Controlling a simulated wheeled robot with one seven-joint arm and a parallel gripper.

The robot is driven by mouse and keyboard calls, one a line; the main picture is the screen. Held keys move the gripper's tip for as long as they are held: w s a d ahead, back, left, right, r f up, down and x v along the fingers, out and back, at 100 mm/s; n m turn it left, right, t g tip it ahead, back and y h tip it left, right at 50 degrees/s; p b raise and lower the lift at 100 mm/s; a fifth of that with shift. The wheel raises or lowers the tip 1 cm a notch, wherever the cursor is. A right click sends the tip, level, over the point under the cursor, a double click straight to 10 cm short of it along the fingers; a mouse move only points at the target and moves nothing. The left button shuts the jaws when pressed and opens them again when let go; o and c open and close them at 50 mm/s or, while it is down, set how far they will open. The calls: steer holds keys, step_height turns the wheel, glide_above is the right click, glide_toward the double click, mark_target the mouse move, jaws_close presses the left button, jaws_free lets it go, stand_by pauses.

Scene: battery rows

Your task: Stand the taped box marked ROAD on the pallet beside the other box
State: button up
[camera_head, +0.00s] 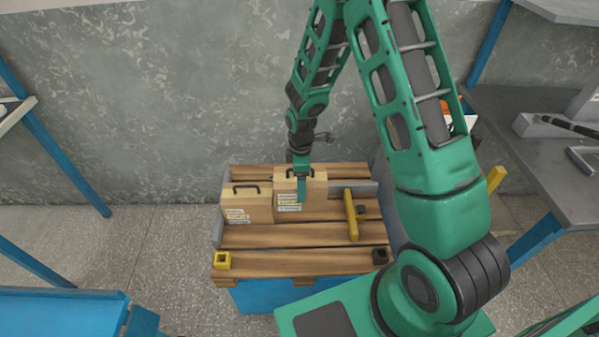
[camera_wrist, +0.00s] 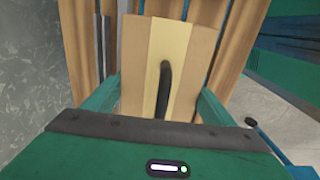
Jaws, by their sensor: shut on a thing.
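My gripper (camera_head: 301,188) is shut on a tan box (camera_head: 316,190) with a dark handle and pale labels on its front. In the wrist view, a pale tape strip runs along the top of this box (camera_wrist: 201,50), and green fingers flank it. The other box (camera_head: 247,205), also tan with a dark handle and labels, stands on the left of the wooden pallet (camera_head: 270,237). The held box is upright close beside its right side. I cannot tell whether the two touch or whether the held box rests on the slats. The label words are too small to read.
A yellow bar (camera_head: 352,216) and a grey rail (camera_head: 362,188) are on the pallet right of the held box. A yellow square piece (camera_head: 222,261) and a dark one (camera_head: 380,257) sit at its front corners. The front slats between them are clear. A grey wall stands behind.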

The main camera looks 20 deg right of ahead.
steer(key=shift+f, duration=3.75)
steer(key=o, duration=2.1)
steer(key=shift+f, duration=0.1)
